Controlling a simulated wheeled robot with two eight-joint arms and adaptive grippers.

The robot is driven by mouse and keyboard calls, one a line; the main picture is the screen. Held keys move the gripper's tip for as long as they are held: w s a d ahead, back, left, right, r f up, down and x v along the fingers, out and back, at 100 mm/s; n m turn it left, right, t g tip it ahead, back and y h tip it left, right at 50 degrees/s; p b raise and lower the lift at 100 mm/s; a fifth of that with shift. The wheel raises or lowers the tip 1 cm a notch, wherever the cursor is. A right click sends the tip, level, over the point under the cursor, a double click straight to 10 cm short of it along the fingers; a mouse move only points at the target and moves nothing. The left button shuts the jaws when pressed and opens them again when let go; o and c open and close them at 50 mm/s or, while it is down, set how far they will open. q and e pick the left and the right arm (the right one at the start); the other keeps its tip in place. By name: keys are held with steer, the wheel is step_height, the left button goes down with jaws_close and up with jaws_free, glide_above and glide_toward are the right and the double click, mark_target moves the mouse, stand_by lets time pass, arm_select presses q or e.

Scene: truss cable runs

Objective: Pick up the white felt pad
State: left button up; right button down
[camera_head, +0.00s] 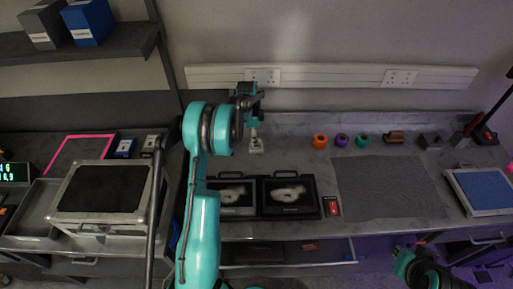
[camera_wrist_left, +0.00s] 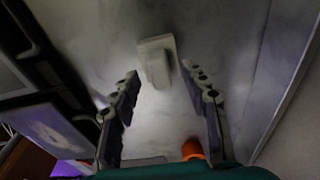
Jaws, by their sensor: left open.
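A small white block-like thing, which I take to be the white felt pad (camera_head: 256,148), lies at the back of the grey bench. In the left wrist view the pad (camera_wrist_left: 155,58) shows as a pale slab with a narrower raised part, just beyond the fingertips. My left gripper (camera_head: 253,125) is above it in the head view. In the left wrist view my left gripper (camera_wrist_left: 162,84) has its fingers apart, with nothing held between them. Part of my right arm shows at the bottom right of the head view, but its fingers cannot be made out.
Orange (camera_head: 320,141), purple (camera_head: 342,140) and teal (camera_head: 362,140) rolls stand right of the pad. Two black framed trays (camera_head: 264,210) lie in front, beside a grey mat (camera_head: 388,187). The wall with white trunking (camera_head: 330,76) is behind. A silver case (camera_head: 103,191) is left.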

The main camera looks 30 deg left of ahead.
arm_select(q)
step_height(320, 180, down, 2)
steer(key=shift+w+d+f, duration=0.1)
steer(key=shift+w+f, duration=0.05)
jaws_close()
steer(key=shift+r, duration=0.8)
step_height(320, 180, up, 3)
steer(key=shift+f+p, duration=0.1)
steer(key=shift+p, duration=0.3)
steer(key=s+d+r, duration=0.1)
steer(key=d+r, duration=0.2)
steer(key=d, duration=0.2)
steer(key=s+d+r+p, duration=0.1)
steer(key=d+r, duration=0.2)
steer(key=d, duration=0.3)
steer(key=shift+s+d+r, duration=0.2)
steer(key=shift+r, duration=0.2)
steer(key=shift+a, duration=0.1)
